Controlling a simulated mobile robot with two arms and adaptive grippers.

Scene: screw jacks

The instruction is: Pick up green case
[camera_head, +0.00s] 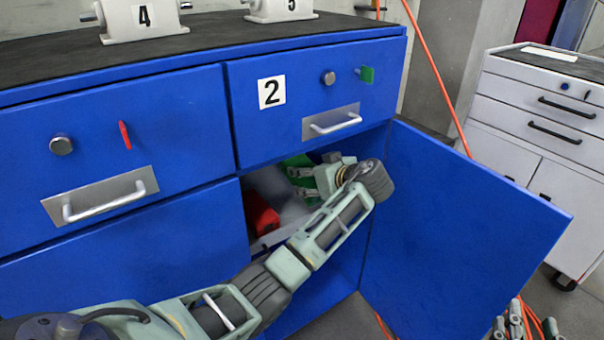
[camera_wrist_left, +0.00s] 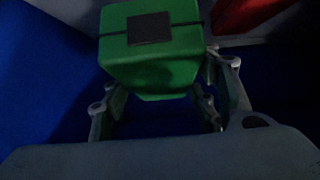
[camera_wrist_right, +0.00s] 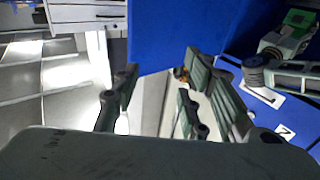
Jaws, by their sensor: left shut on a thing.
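The green case (camera_head: 297,161) is inside the open lower compartment of the blue cabinet, partly hidden by my left gripper (camera_head: 305,183). In the left wrist view the green case (camera_wrist_left: 150,55) is a box with a dark square on it, between the fingers of my left gripper (camera_wrist_left: 160,100). The left gripper is shut on it. My right gripper (camera_head: 522,322) shows at the bottom right, outside the cabinet door. In the right wrist view its fingers (camera_wrist_right: 155,100) are apart with nothing between them.
A red case (camera_head: 262,215) lies left of the green one in the compartment. The open blue door (camera_head: 460,240) stands to the right, between my two grippers. The drawer marked 2 (camera_head: 300,100) is above the opening. A white tool cabinet (camera_head: 540,120) stands further right.

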